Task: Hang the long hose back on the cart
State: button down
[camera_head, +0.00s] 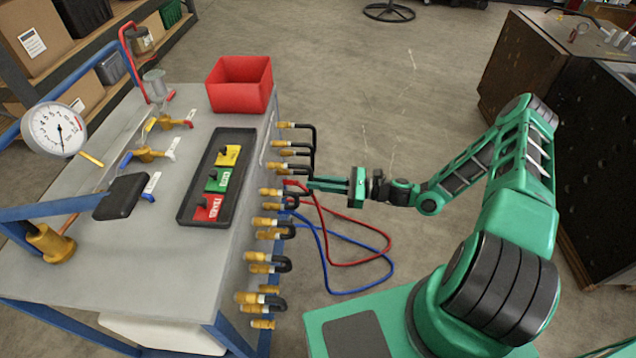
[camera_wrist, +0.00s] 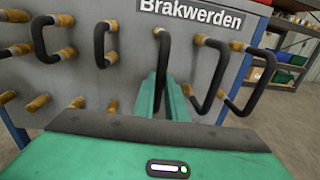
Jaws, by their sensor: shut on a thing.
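My gripper (camera_head: 312,183) reaches the fitting side of the cart (camera_head: 225,275). In the wrist view its green fingers (camera_wrist: 164,92) are close together around a black hose (camera_wrist: 160,52). The upper end of this hose meets a brass fitting (camera_wrist: 159,31). Its lower part is hidden by my fingers and gripper body, so I cannot tell whether that end is on a fitting. Two long black hoses, the nearer one (camera_wrist: 208,78) and the outer one (camera_wrist: 252,88), hang right of my fingers. Two shorter black hoses (camera_wrist: 42,40) are to the left.
A red hose (camera_head: 350,264) and a blue hose (camera_head: 328,275) loop out beside the cart below my gripper. A red bin (camera_head: 240,84) and a black tray (camera_head: 188,205) stand on the cart top. Dark cabinets (camera_head: 530,65) stand at the right.

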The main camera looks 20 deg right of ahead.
jog(key=shift+a, duration=0.2)
jog(key=c, duration=1.3)
grip_release()
jog(key=shift+d, duration=0.1)
jog(key=v, duration=0.7)
dwell(0.4)
